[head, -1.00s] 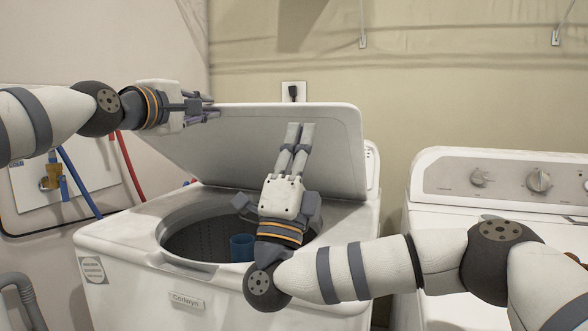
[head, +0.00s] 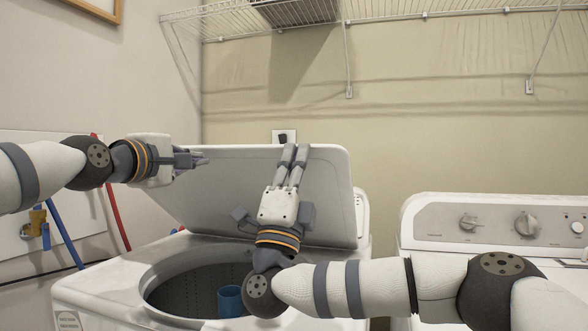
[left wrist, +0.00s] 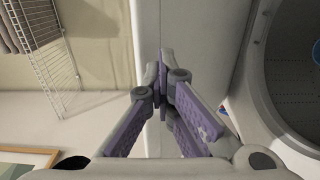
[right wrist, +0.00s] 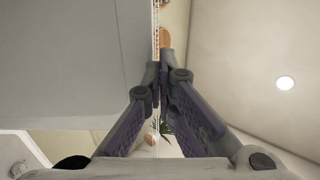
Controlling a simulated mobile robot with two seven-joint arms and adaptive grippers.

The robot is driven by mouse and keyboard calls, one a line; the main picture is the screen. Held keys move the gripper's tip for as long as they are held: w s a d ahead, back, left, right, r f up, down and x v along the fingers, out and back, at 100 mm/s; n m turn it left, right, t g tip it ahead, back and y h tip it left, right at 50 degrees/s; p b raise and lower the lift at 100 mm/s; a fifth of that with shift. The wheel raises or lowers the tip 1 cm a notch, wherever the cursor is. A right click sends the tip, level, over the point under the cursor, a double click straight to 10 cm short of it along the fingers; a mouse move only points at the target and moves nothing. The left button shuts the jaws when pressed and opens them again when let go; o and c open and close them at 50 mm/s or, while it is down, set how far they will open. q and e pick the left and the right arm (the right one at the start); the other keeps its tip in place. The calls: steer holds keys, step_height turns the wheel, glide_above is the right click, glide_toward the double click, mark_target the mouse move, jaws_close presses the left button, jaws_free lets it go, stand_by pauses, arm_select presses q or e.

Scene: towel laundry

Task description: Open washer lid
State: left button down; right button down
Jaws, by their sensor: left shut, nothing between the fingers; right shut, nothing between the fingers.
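The washer (head: 100,290) stands at the left with its white lid (head: 225,190) raised steeply, and its round tub opening shows below. My left gripper (head: 204,159) is shut and empty at the lid's upper left edge. In the left wrist view its fingertips (left wrist: 163,60) lie by the lid's edge; I cannot tell if they touch. My right gripper (head: 296,148) is shut and empty in front of the lid's inner face, pointing up, its tips at the lid's top edge. Its fingertips (right wrist: 164,75) also show in the right wrist view beside a grey panel.
A blue cup-like object (head: 230,300) is inside the tub. A second white machine with a knob panel (head: 490,222) stands at the right. A wire shelf (head: 400,18) hangs on the back wall above. Red and blue hoses (head: 68,235) run along the left wall.

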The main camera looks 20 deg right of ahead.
arm_select(q)
steer(key=c, duration=1.9)
jaws_free()
steer(key=shift+c, duration=0.2)
steer(key=shift+r, duration=0.1)
